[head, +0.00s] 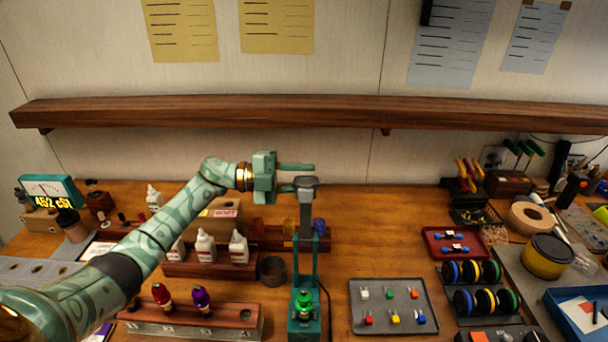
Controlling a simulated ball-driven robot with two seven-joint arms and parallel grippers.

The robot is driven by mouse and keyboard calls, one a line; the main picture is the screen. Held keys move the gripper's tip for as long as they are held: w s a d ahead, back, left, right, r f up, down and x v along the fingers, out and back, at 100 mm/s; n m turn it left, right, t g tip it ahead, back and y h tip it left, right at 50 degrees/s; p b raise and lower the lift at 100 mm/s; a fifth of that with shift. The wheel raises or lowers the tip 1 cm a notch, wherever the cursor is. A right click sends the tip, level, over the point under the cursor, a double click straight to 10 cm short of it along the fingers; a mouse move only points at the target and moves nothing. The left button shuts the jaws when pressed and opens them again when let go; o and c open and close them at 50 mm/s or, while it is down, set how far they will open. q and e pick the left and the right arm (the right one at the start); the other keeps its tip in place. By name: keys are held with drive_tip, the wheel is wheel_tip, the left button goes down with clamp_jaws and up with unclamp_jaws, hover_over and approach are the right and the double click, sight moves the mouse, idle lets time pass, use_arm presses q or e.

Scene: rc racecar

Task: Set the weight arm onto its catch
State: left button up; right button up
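A dark grey weight arm (305,218) stands roughly upright on a green stand (304,315) in the middle of the bench, with a lighter grey head (306,183) on top. A green shock-like part (304,303) sits low in the stand. My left gripper (298,177) reaches in from the left at the height of the head. Its two fingers point right with a gap between them, one passing just above or behind the head and one ending near its left side. I cannot tell whether they touch it. I cannot make out the catch. My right gripper is out of view.
A wooden rack of white bottles (205,248) and a block with red and purple shocks (202,302) lie left. A grey tray of small coloured parts (393,306) and striped wheels (477,300) lie right. A wall shelf (300,112) runs above.

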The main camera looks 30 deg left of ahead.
use_arm(q)
drive_tip(key=shift+w+d, duration=0.2)
drive_tip(key=shift+d, duration=0.15)
clamp_jaws()
drive_tip(key=shift+s, duration=0.1)
